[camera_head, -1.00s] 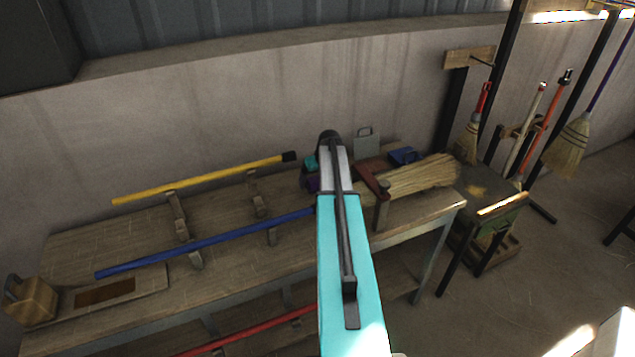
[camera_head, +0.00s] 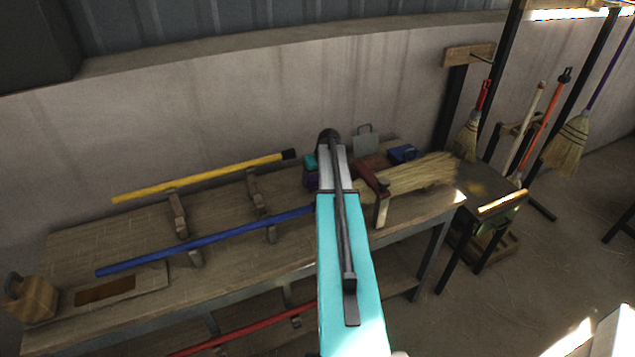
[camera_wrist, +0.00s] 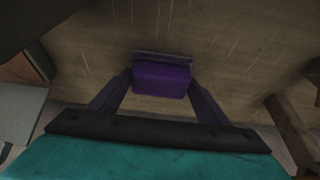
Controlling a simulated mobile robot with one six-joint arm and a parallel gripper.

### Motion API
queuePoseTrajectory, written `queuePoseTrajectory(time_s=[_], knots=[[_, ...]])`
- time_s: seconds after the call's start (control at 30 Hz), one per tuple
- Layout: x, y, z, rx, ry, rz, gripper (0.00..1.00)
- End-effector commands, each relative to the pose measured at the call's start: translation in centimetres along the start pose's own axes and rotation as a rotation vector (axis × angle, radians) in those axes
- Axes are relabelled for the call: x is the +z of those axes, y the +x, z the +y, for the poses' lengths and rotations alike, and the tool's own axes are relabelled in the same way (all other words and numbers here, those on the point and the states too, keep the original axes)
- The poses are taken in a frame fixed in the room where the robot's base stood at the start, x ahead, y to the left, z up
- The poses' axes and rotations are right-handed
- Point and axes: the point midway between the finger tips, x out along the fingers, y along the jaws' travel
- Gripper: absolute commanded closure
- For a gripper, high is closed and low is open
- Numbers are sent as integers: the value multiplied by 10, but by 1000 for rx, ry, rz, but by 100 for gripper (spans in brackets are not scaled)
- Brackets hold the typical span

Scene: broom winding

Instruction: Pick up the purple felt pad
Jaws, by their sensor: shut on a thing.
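The purple felt pad (camera_wrist: 162,80) is a small purple block in the middle of the wrist view. My gripper (camera_wrist: 160,88) has its two dark purple fingers closed in on the pad from the left and right, and it is shut on it. The wooden bench top lies behind the pad in this view; I cannot tell whether the pad touches it. In the head view, my teal arm hides most of the gripper, and only a small purple patch (camera_head: 312,181) shows left of the arm.
A teal block (camera_head: 310,162), a blue block (camera_head: 403,154) and a broom straw bundle (camera_head: 415,178) lie near my arm on the bench (camera_head: 120,225). A yellow handle (camera_head: 200,179) and a blue handle (camera_head: 205,240) rest on supports to the left. Brooms (camera_head: 570,140) hang at the right.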

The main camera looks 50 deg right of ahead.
Motion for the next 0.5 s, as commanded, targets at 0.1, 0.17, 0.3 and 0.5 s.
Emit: queuePoseTrajectory(time_s=[0.1, 0.17, 0.3, 0.5], knots=[[0, 0, 0, 0, 0, 0, 53], [0, 0, 0, 0, 0, 0, 53], [-1, -1, 0, 0, 0, 1, 53], [-3, -8, 0, 0, 0, 0, 53]])
